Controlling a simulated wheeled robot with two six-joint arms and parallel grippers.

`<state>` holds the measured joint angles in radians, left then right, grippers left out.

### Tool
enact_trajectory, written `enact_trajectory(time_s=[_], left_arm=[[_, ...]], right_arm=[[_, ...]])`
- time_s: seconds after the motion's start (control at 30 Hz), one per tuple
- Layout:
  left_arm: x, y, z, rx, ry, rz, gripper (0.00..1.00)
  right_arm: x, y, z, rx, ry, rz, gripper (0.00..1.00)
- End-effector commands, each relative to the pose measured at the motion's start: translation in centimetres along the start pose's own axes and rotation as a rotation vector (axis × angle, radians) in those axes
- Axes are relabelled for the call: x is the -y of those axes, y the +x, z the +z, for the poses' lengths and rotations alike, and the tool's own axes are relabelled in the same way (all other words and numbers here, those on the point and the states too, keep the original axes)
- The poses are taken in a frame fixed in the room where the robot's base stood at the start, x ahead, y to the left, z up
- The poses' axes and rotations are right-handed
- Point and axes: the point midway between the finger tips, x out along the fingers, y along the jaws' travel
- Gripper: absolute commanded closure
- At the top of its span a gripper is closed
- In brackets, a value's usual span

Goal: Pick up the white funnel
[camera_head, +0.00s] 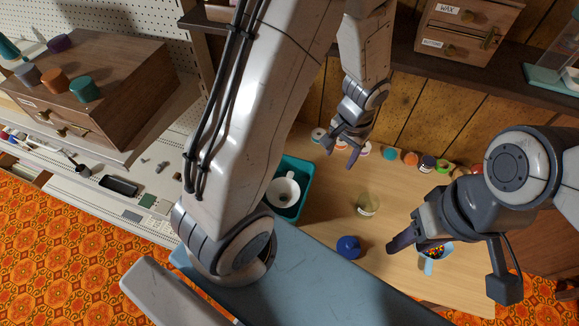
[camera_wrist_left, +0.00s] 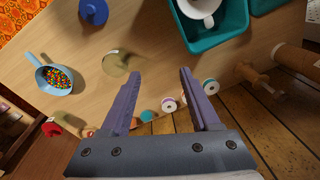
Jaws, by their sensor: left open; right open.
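The white funnel (camera_head: 283,191) lies in a teal bin (camera_head: 300,168) on the wooden table, partly hidden behind my left arm. In the left wrist view, the funnel (camera_wrist_left: 201,8) is cut off by the top edge, inside the teal bin (camera_wrist_left: 232,33). My left gripper (camera_head: 343,150) is open and empty, beyond and to the right of the bin. In the left wrist view, its two fingers (camera_wrist_left: 160,75) stand apart, with the bin past their tips. My right gripper (camera_head: 403,241) is open, over the right part of the table, away from the funnel.
A clear jar (camera_head: 367,204) and a blue lid-like piece (camera_head: 348,247) stand mid-table. A light blue scoop of colourful beads (camera_wrist_left: 59,77) lies near my right gripper. Several spools (camera_head: 410,158) line the back by the plank wall. Bare table lies around the jar.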

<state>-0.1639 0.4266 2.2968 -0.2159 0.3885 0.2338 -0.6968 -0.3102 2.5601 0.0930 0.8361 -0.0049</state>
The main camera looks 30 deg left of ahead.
Motion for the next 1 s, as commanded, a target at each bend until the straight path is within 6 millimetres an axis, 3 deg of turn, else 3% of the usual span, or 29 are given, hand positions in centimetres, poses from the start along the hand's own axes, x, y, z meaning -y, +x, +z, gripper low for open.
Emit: enact_trajectory(time_s=[0.03,0.2,0.3,0.43,0.63,1.0], left_arm=[[2.5,0.1,-0.6,0.024,-0.063,-0.004,0.38],[8.5,4.6,-0.8,0.043,-0.223,0.013,0.38],[10.7,7.0,0.2,0.052,-0.295,0.034,0.38],[12.2,9.2,1.4,0.055,-0.357,0.058,0.38],[12.6,11.2,2.1,0.054,-0.384,0.072,0.38],[12.2,15.6,2.3,0.055,-0.382,0.071,0.38]], right_arm=[[0.2,-3.1,-0.2,0.000,-0.001,0.000,0.50],[0.5,-7.4,-0.4,0.000,-0.002,0.000,0.50],[0.7,-9.1,-0.5,0.000,-0.003,0.000,0.50],[0.8,-10.3,-0.6,0.000,-0.004,0.000,0.50],[0.7,-9.9,-0.5,0.000,-0.003,0.000,0.50],[0.4,-5.3,-0.3,0.000,0.004,0.000,0.50]])
